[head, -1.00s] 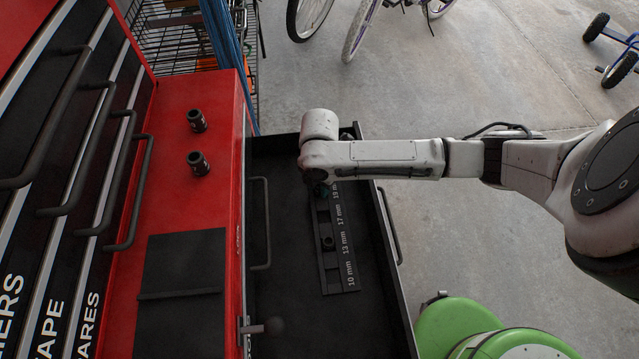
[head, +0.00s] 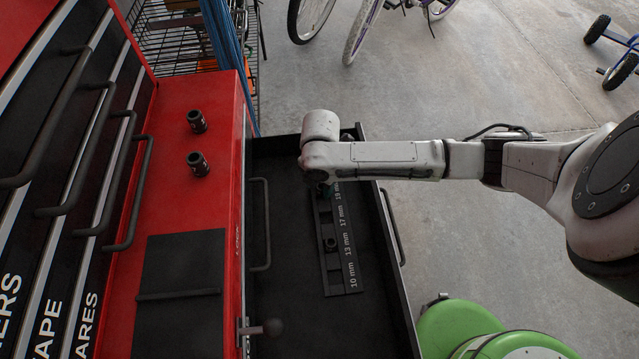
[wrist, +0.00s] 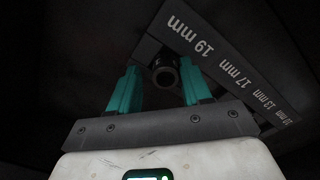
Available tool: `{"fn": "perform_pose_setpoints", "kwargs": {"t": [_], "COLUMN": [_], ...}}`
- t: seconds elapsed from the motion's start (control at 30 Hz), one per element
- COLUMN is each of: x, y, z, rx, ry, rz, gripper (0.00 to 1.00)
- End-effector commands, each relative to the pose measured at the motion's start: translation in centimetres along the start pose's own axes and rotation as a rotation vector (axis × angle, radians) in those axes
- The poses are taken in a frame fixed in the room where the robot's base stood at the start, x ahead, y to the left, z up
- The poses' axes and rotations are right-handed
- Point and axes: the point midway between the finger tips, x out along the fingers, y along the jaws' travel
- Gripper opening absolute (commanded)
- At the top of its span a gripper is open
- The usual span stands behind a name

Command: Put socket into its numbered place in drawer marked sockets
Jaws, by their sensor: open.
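In the wrist view my gripper (wrist: 158,90) is open, with its teal fingers on either side of a black socket (wrist: 165,76). That socket stands at the 19 mm label on the numbered holder (wrist: 205,45); I cannot tell whether it is fully seated. In the head view the holder (head: 345,283) lies in the open drawer (head: 290,310), and another socket (head: 330,244) stands in it near the 13 mm and 17 mm labels. My arm hides the holder's far end. Two black sockets, one farther (head: 197,121) and one nearer (head: 198,163), stand on the red cabinet top (head: 185,205).
A black flat panel (head: 180,270) with a raised bar lies on the red top. Closed drawers with long handles (head: 130,195) stand at the left. The drawer's right wall and handle (head: 392,228) border the open floor (head: 480,260). Bicycles (head: 360,30) stand at the back.

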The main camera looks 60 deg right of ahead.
Motion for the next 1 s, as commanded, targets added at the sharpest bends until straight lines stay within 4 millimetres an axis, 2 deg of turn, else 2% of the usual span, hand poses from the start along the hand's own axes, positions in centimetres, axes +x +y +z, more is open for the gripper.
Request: {"fn": "perform_pose_setpoints", "kwargs": {"t": [0.03, 0.17, 0.27, 0.5, 0.7, 0.83, 1.0], "x": [1.4, 0.5, -1.0, -6.6, -10.3, -11.7, -12.4], "y": [-0.9, -0.9, -0.8, -0.5, -0.4, -0.3, -0.3], "z": [-0.7, -0.7, -0.7, -0.4, -0.4, -0.4, -0.3], "rx": [0.001, 0.001, -0.001, -0.004, -0.004, -0.003, -0.003], "ry": [0.013, 0.013, 0.012, 0.006, 0.006, 0.005, 0.004], "rz": [-0.029, -0.029, -0.027, -0.02, -0.019, -0.02, -0.02], "gripper": [0.54, 0.54, 0.54, 0.54, 0.54, 0.54, 0.54]}}
